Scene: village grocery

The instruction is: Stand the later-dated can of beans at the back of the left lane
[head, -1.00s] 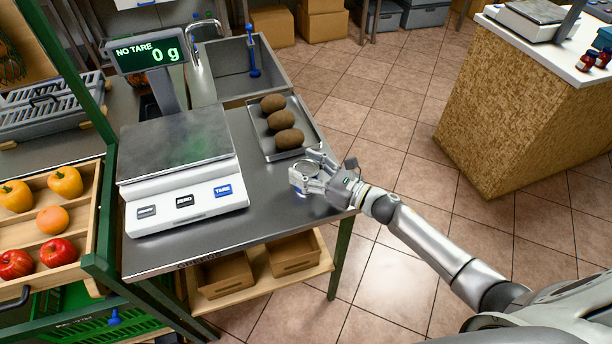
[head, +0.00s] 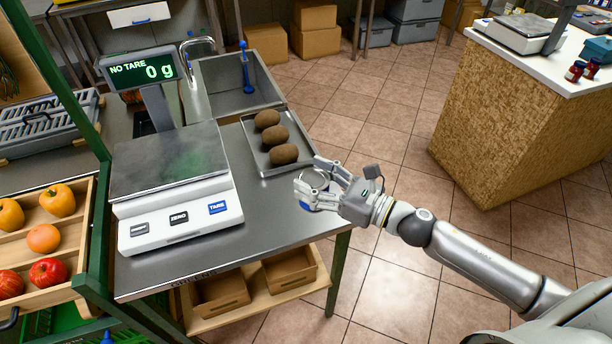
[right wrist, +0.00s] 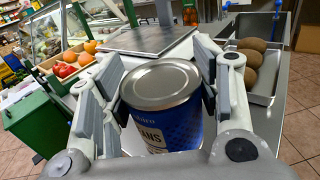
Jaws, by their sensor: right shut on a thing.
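My right gripper (head: 312,188) is shut on a can of beans (right wrist: 162,100). In the right wrist view the can has a bare metal lid and a blue label with the letters "ANS" readable; no date can be read. In the head view only the can's round lid (head: 317,180) and a bit of blue show between the fingers. The can is upright, at the right edge of the steel table (head: 262,212); I cannot tell whether it touches the top. No lane is recognisable in view. My left gripper is not in view.
A scale (head: 176,228) reading 0 g fills the table's left part. A tray (head: 262,160) with brown potato-like items lies behind the can. A sink (head: 232,88) is farther back. A fruit rack (head: 75,240) stands left. Tiled floor (head: 400,150) is clear to the right.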

